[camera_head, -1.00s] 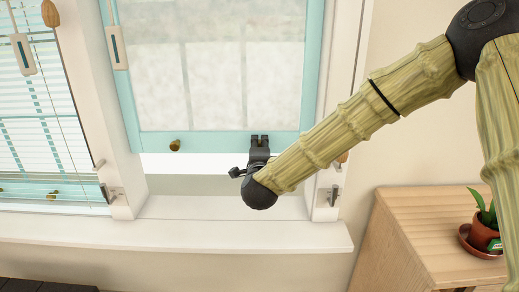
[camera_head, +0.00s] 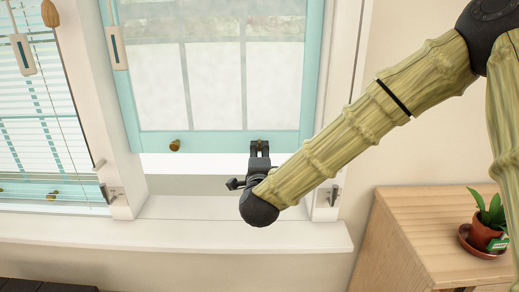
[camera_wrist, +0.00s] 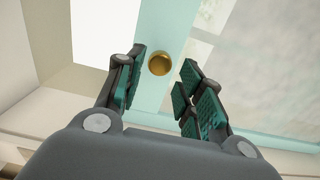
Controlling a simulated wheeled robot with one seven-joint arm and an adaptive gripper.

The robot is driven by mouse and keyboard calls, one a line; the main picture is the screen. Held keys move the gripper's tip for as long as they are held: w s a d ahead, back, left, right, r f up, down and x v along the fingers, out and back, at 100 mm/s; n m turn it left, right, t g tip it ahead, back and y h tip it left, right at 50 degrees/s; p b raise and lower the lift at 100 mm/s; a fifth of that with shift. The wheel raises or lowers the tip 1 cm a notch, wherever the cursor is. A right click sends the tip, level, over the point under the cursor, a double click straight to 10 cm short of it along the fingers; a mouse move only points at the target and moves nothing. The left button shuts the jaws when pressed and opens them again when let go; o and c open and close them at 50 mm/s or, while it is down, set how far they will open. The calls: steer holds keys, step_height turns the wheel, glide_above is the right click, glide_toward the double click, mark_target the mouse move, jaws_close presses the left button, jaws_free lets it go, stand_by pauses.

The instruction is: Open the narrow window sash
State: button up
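The narrow window sash has a turquoise frame (camera_head: 215,142) around pale glass and stands in a white window frame, with a white strip visible below its bottom rail. A brass knob (camera_head: 174,145) sits on the left of that rail. My gripper (camera_head: 259,145) is at the rail's right part, reaching up towards it. In the wrist view my open gripper (camera_wrist: 160,80) has a round brass knob (camera_wrist: 160,64) between and just beyond its fingertips, with gaps on both sides. This knob is mostly hidden by the gripper in the head view.
The white sill (camera_head: 210,232) runs below the window. A window with blinds (camera_head: 40,110) is at the left, and cord pulls (camera_head: 117,47) hang nearby. A wooden cabinet (camera_head: 400,230) with a potted plant (camera_head: 485,235) stands at the right. A metal latch (camera_head: 334,195) is on the right jamb.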

steer(key=s, duration=0.6)
steer(key=shift+s, duration=0.3)
